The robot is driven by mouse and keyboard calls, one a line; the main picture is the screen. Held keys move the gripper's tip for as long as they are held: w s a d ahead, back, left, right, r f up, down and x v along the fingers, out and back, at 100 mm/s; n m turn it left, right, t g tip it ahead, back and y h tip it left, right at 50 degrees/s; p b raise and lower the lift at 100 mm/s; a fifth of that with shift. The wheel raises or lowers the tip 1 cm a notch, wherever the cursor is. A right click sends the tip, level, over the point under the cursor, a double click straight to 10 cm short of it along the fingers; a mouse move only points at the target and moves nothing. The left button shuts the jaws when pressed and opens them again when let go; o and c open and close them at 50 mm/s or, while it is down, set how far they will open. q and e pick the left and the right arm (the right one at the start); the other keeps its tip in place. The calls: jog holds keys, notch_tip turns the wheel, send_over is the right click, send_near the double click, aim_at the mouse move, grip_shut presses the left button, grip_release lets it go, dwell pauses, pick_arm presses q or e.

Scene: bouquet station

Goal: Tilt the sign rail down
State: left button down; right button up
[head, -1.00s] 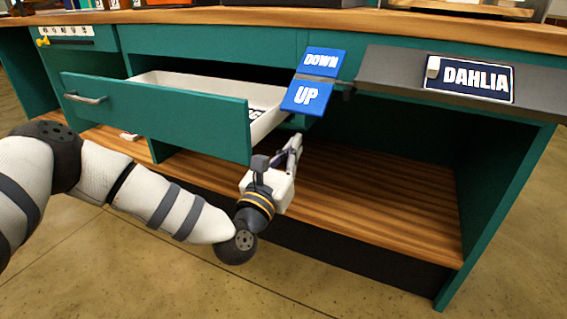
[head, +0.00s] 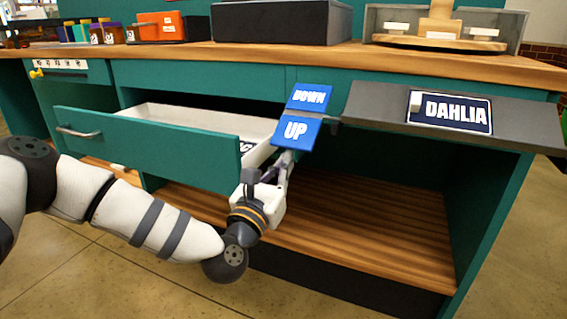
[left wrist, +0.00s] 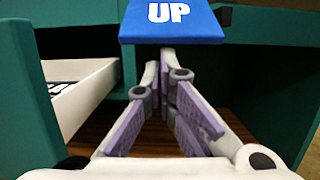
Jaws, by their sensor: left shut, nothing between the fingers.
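The sign rail (head: 385,106) is a dark grey slanted board along the counter front at the right, with a DAHLIA card (head: 450,112) on it. At its left end sits a blue two-part paddle, with a DOWN plate (head: 309,98) above and an UP plate (head: 297,131) below. My left gripper (head: 287,158) is shut and empty, pointing up just under the UP plate. In the left wrist view its fingertips (left wrist: 166,56) meet the lower edge of the UP plate (left wrist: 170,18); I cannot tell whether they touch it. My right gripper is not in view.
An open teal drawer (head: 140,140) with a white inside stands out left of my left gripper. A wooden lower shelf (head: 370,220) lies below, with open room under the sign rail. The wooden countertop (head: 300,58) above carries boxes and a clear case (head: 440,30).

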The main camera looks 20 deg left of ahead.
aim_at(286, 143)
pick_arm(q)
jog(key=shift+s+r+p, duration=0.2)
jog(key=shift+r+p, duration=0.05)
jog(key=shift+p, duration=0.15)
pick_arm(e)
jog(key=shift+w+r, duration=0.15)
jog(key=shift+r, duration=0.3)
pick_arm(q)
jog(key=shift+r+g, duration=0.1)
jog(key=shift+g, duration=0.2)
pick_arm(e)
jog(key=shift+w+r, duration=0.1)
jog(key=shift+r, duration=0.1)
